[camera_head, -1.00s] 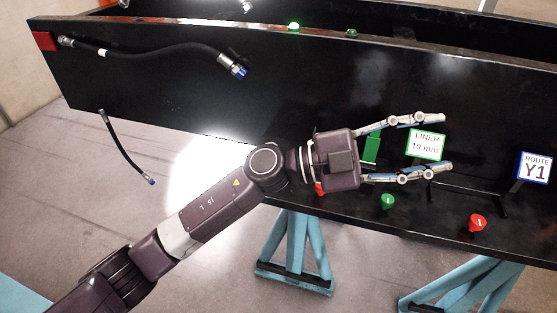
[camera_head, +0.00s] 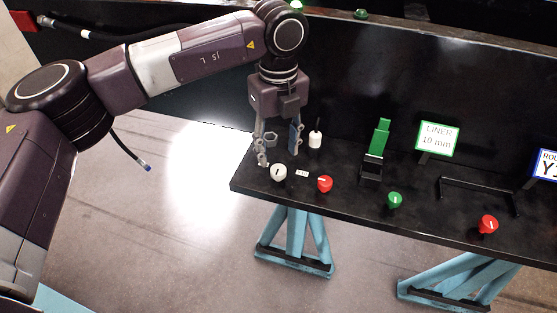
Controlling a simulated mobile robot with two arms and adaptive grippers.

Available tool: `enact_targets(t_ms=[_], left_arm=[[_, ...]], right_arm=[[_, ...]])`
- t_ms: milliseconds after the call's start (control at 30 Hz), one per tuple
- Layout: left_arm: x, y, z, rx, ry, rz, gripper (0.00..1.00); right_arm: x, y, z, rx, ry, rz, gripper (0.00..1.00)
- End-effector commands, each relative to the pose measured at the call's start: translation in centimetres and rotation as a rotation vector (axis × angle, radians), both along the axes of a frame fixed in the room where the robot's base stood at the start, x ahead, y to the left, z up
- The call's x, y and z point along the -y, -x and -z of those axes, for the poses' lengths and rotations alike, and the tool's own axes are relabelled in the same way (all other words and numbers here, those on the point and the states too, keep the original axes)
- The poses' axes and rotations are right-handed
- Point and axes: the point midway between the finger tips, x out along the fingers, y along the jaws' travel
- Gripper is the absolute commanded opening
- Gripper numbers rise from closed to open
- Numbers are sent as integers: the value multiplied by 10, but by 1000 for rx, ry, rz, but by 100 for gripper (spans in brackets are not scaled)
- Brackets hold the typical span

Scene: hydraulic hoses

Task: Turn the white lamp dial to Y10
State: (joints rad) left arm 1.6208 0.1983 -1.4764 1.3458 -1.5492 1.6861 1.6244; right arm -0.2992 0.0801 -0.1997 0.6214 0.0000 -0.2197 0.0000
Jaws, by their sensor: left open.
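The white dial (camera_head: 279,172), a round knob with a dark pointer mark, is at the left end of the black bench. A small white label (camera_head: 302,173) is just right of it; its text is too small to read. My left gripper (camera_head: 279,157) points down above and behind the dial, its fingers apart and nothing held between them. I cannot tell whether a fingertip touches the dial. My right gripper is not in view.
A red dial (camera_head: 325,184), a green dial (camera_head: 395,200) and another red dial (camera_head: 488,224) line the bench's front edge. A white cylinder (camera_head: 315,140) stands close to my right finger. A green piece (camera_head: 380,138), the liner sign (camera_head: 437,139) and a black bracket (camera_head: 478,190) are farther right.

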Motion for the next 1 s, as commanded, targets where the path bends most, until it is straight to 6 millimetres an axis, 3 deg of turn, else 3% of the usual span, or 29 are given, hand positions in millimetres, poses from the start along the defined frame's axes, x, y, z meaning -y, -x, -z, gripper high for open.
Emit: enact_targets(t_ms=[300,667,1000], left_arm=[[0,1,45,-4,2,1,45],[1,0,54,-1,4,2,45],[1,0,54,-1,4,2,9]], right_arm=[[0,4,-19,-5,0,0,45],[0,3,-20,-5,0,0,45],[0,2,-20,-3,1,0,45]])
